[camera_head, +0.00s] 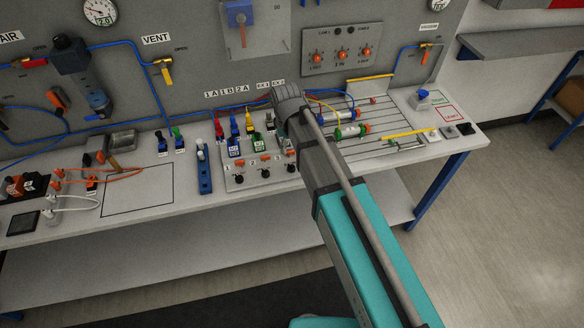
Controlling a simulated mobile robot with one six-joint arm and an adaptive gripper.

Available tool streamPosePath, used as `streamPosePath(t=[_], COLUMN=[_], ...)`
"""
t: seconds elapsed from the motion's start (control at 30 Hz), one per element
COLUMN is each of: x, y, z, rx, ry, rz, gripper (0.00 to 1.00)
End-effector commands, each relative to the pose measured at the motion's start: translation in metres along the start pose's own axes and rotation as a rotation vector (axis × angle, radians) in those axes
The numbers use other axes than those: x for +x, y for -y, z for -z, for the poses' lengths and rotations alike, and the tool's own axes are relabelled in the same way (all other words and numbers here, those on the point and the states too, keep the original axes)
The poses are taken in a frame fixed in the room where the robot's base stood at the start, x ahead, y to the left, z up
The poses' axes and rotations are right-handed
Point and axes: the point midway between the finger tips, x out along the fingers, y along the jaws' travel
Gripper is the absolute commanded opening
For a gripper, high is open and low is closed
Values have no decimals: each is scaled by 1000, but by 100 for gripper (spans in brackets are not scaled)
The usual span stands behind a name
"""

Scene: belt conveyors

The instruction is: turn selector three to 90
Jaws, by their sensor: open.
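My gripper's fingers are hidden behind the wrist.
Cylinders (351,131) and a yellow rod lie on the bench right of my arm. Upright coloured levers and a blue block (203,170) stand left of it. A transparent cover (252,28) with a blue switch is left of the wall panel.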

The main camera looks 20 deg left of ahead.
Motion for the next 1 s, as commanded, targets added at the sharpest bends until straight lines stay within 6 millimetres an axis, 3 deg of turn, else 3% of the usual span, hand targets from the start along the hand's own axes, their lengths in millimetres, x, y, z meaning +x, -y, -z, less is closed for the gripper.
streamPosePath(t=[1.0], x=[84], y=[-1], z=[-1], rx=[1], ry=[0], rz=[0], gripper=[74])
